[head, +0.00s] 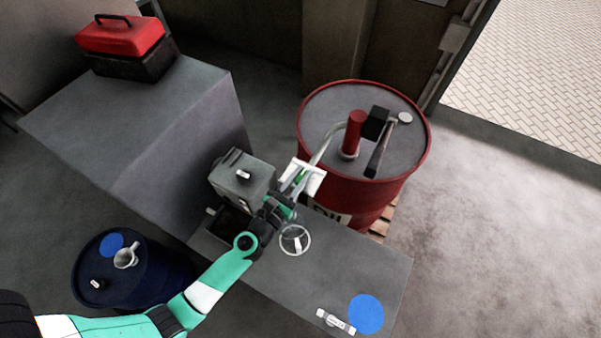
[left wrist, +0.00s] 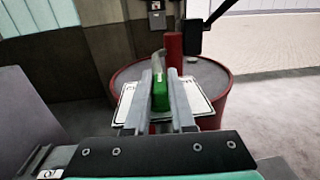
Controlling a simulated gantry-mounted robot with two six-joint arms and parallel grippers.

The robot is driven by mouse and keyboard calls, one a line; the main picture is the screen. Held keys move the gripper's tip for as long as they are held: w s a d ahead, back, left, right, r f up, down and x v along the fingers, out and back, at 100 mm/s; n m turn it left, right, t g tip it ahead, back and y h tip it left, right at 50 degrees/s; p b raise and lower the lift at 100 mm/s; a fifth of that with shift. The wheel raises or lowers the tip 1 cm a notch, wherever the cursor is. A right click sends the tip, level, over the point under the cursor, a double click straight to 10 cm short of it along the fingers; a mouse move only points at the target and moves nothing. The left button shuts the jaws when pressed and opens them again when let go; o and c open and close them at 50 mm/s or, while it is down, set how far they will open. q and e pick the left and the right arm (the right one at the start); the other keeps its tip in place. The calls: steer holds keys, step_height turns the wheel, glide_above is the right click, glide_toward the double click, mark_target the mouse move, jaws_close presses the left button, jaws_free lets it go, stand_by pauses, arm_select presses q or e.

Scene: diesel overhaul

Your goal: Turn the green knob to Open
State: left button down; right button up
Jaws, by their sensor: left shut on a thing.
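The green knob (left wrist: 160,95) stands upright between the two fingers of my left gripper (head: 296,181) in the left wrist view. The gripper is shut on it. Behind the knob is a white plate (left wrist: 196,96) with dark lettering, mostly covered by the fingers. The plate also shows in the head view (head: 314,172), just beyond my fingertips, where only a little green is visible. The lettering is too small and too hidden to read, so I cannot tell the knob's setting. My right gripper is not in view.
A red oil drum (head: 400,181) with a hand pump (head: 355,132) stands behind the plate. A blue drum (head: 160,275) holds a jug. A red toolbox (head: 122,38) sits further back.

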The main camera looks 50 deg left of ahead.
arm_select(q)
steer(key=m+h, duration=0.1)
steer(key=h, duration=0.1)
steer(key=m+h, duration=0.2)
steer(key=h, duration=0.1)
steer(key=shift+a+t, duration=0.15)
steer(key=shift+t, duration=0.15)
steer(key=shift+d+f+m+g+h, duration=0.1)
steer(key=shift+m+g+h, duration=0.2)
steer(key=shift+m+h, duration=0.9)
steer(key=shift+d+m+g+h, duration=0.1)
steer(key=shift+m+g+h, duration=0.4)
steer(key=shift+h, duration=1.2)
steer(key=shift+m, duration=0.3)
steer(key=c, duration=0.8)
jaws_free()
steer(key=shift+o, duration=0.2)
steer(key=shift+d, duration=0.1)
